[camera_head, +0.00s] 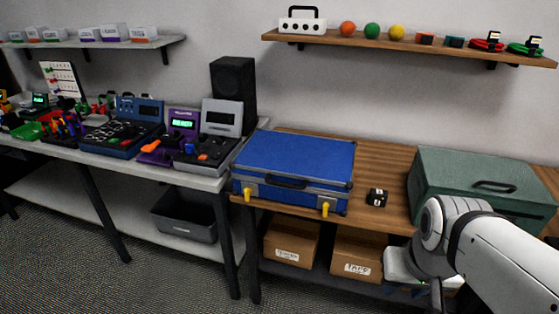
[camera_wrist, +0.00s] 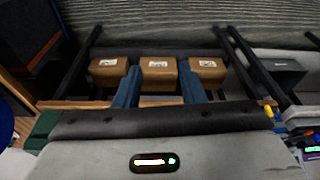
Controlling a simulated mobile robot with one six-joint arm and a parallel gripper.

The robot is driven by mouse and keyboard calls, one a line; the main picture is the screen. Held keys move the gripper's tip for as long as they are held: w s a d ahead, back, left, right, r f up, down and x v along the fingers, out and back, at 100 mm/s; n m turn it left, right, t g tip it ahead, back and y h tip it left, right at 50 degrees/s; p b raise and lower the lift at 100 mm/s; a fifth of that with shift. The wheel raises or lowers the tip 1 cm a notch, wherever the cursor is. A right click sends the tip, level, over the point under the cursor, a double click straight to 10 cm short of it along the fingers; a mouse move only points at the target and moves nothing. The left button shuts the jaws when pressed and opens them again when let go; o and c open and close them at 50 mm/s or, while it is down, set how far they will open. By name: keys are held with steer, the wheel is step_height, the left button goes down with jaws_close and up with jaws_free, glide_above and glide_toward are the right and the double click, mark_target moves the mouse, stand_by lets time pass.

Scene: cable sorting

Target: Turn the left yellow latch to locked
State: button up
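A blue suitcase (camera_head: 295,160) lies closed on the wooden table, its handle side facing the front edge. The left yellow latch (camera_head: 248,195) is at its front left, hanging roughly straight down. The right yellow latch (camera_head: 325,209) hangs similarly at the front right. My gripper (camera_wrist: 158,66) shows two blue fingers apart with nothing between them in the wrist view. In the head view my arm is at the lower right, well away from the left latch, and its fingers are mostly hidden. A small yellow thing (camera_wrist: 268,112) shows in the wrist view; I cannot tell what it is.
A small black block (camera_head: 377,197) sits right of the suitcase, and a green toolbox (camera_head: 470,180) stands farther right. Devices crowd the white table (camera_head: 200,178) on the left. Cardboard boxes (camera_head: 291,242) stand on the lower shelf. The floor in front is clear.

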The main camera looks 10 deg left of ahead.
steer(key=w+a+f+n+t+y+b, duration=0.1)
steer(key=w+a+f+t+b, duration=0.2)
steer(key=w+a, duration=0.55)
steer(key=w+a+t+y+b, duration=0.2)
steer(key=w+a+t+b, duration=0.15)
steer(key=w+a, duration=0.5)
steer(key=w+a+f+n+t+y+b, duration=0.15)
steer(key=w+a+b, duration=0.25)
steer(key=w+a, duration=0.5)
steer(key=m+t+h+b, duration=0.2)
steer(key=t+b, duration=0.3)
glide_toward(246, 193)
steer(key=w+d+r, duration=0.4)
steer(key=r, duration=0.1)
steer(key=s+a+f+m+t+h+b, duration=0.2)
steer(key=a+f+h+b, duration=0.15)
steer(key=a+f, duration=0.35)
steer(key=shift+h, duration=0.4)
steer(key=w, duration=0.4)
steer(key=w+d, duration=0.1)
steer(key=w, duration=0.2)
steer(key=shift+d+r+b, duration=0.1)
steer(key=shift+b, duration=0.3)
